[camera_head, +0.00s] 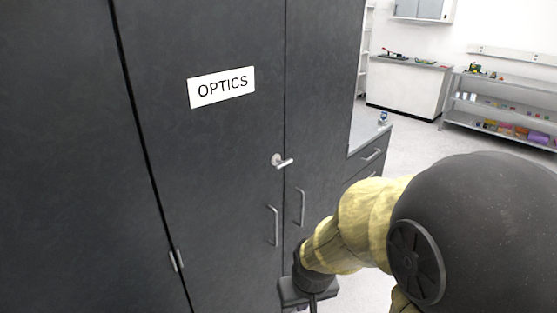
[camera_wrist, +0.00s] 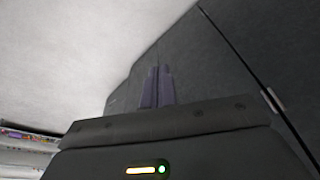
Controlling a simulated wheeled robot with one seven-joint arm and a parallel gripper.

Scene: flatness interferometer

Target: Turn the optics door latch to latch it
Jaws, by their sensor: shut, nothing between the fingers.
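The optics door (camera_head: 210,150) is a tall dark grey cabinet door with a white OPTICS sign (camera_head: 222,87). Its latch (camera_head: 282,161) is a small silver lever on a round base near the door's right edge, with the lever pointing right and nearly level. My gripper (camera_head: 310,300) is low in the head view, below the latch and apart from it, its fingers mostly hidden or cut off by the bottom edge. In the wrist view my gripper's fingers (camera_wrist: 158,88) are close together and empty, against a dark cabinet face. The latch is not visible in the wrist view.
Vertical silver handles (camera_head: 273,226) and (camera_head: 300,207) stand below the latch on either side of the door seam. A drawer unit (camera_head: 372,152) stands right of the cabinet. A white bench (camera_head: 405,88) and a shelf rack (camera_head: 500,108) are farther back, with open floor before them.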

